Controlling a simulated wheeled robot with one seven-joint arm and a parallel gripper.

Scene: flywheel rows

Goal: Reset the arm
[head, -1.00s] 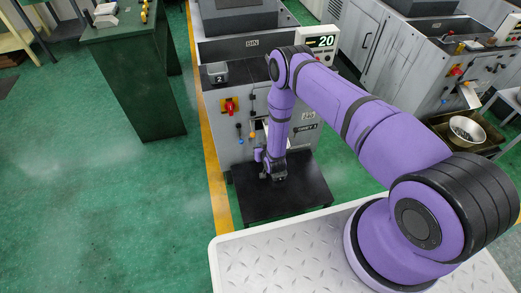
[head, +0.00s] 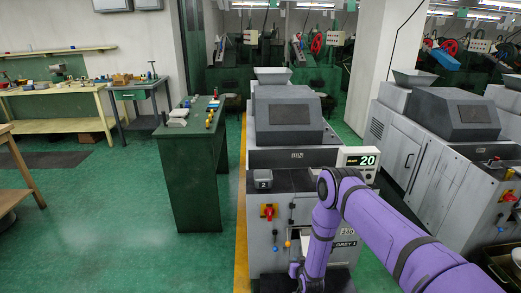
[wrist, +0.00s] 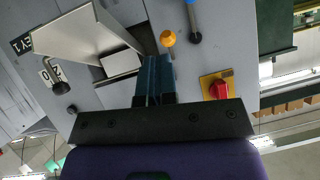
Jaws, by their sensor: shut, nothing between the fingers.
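My purple arm (head: 388,232) reaches from the lower right of the head view to the front of the grey machine (head: 290,210), bent down at its elbow. The gripper end is cut off or hidden at the bottom edge of that view. In the wrist view my gripper (wrist: 154,82) shows its two dark fingers together, with nothing between them. They point at the machine's grey front panel, beside an opening with a pale block (wrist: 121,62) inside. A tilted metal flap (wrist: 80,35) is left of the fingers.
An orange knob (wrist: 167,38), a blue-tipped lever (wrist: 194,22) and a red switch (wrist: 219,90) are close to the fingers. A green table (head: 195,165) stands left of the machine, with green floor open beyond it. Another grey machine (head: 445,150) stands to the right.

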